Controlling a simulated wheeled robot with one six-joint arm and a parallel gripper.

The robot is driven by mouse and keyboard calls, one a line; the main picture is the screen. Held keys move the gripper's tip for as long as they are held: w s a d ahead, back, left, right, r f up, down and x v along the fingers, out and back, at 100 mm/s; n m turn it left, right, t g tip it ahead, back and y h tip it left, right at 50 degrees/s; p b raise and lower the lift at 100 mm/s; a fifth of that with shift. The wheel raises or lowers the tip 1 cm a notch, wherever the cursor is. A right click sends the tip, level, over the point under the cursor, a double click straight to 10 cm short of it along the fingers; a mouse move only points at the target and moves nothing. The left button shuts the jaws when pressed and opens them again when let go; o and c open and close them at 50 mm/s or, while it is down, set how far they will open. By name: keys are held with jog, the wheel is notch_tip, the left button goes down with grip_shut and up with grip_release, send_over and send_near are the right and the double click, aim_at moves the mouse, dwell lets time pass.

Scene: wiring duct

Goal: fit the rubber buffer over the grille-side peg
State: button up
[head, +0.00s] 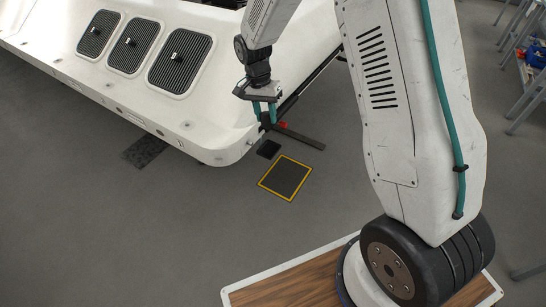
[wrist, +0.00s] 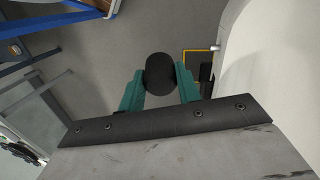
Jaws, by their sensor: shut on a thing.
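My gripper (head: 265,114) hangs beside the right corner of the white housing in the head view. In the wrist view its two teal fingers (wrist: 160,80) are shut on a round black rubber buffer (wrist: 159,70), held at the fingertips. In the head view the buffer is too small and dark to make out clearly. A short metal peg (wrist: 199,48) sticks out from the white housing (wrist: 250,55), right of the buffer and apart from it in the wrist view. I cannot tell whether this is the grille-side peg.
The housing carries three dark grilles (head: 180,63) on its top. A dark bar with a red part (head: 283,125) lies near the gripper. A yellow-edged dark square (head: 286,178) is on the floor.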

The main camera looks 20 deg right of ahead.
jog(key=s+a+f+m+g+y, duration=0.35)
jog(key=f+m, duration=0.25)
jog(key=m, duration=0.2)
jog(key=m+t+y, duration=0.9)
jog(key=m+t, duration=1)
jog(key=m, duration=0.1)
send_near(252, 144)
jog(key=s, duration=0.1)
jog(key=shift+f+g, duration=0.25)
jog(key=shift+f, duration=0.15)
jog(key=shift+r, duration=0.15)
jog(key=shift+w+d+x, duration=0.1)
jog(key=shift+x, duration=1.3)
jog(key=shift+w+d+x, duration=0.1)
jog(key=shift+d+x, duration=0.05)
jog(key=shift+x, duration=1.2)
jog(key=shift+r+x, duration=0.15)
jog(key=shift+x, duration=0.55)
jog(key=shift+r+x, duration=0.15)
jog(key=shift+x, duration=0.55)
